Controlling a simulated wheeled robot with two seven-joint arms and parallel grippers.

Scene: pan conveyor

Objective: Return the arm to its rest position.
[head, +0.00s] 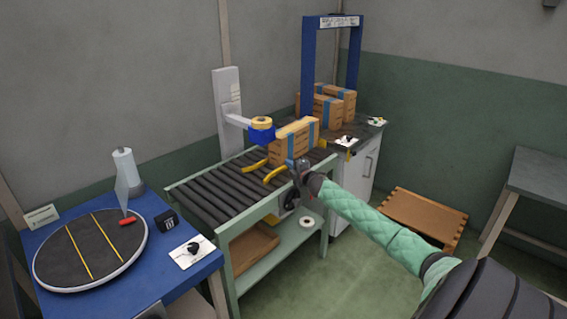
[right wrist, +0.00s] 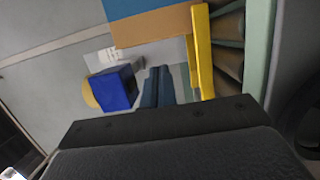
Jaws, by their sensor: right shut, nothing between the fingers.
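My right arm reaches in from the lower right of the head view, its green sleeve stretched out toward the roller conveyor (head: 215,192). My right gripper (head: 291,164) is shut and empty at the conveyor's near edge, close to the yellow guides (head: 272,174). A carton with blue tape (head: 294,145) sits on the conveyor just behind it; I cannot tell whether the gripper touches it. In the right wrist view the two dark blue fingers (right wrist: 158,72) lie together, with the carton (right wrist: 155,27) above and a yellow guide (right wrist: 204,50) to the right. My left gripper is not in view.
A blue and yellow tape head (head: 262,131) hangs from a white post over the conveyor. Cartons (head: 325,110) stand by a blue arch (head: 308,60). A blue table with a round turntable (head: 70,250) is at left. A wooden crate (head: 422,215) stands beyond my arm.

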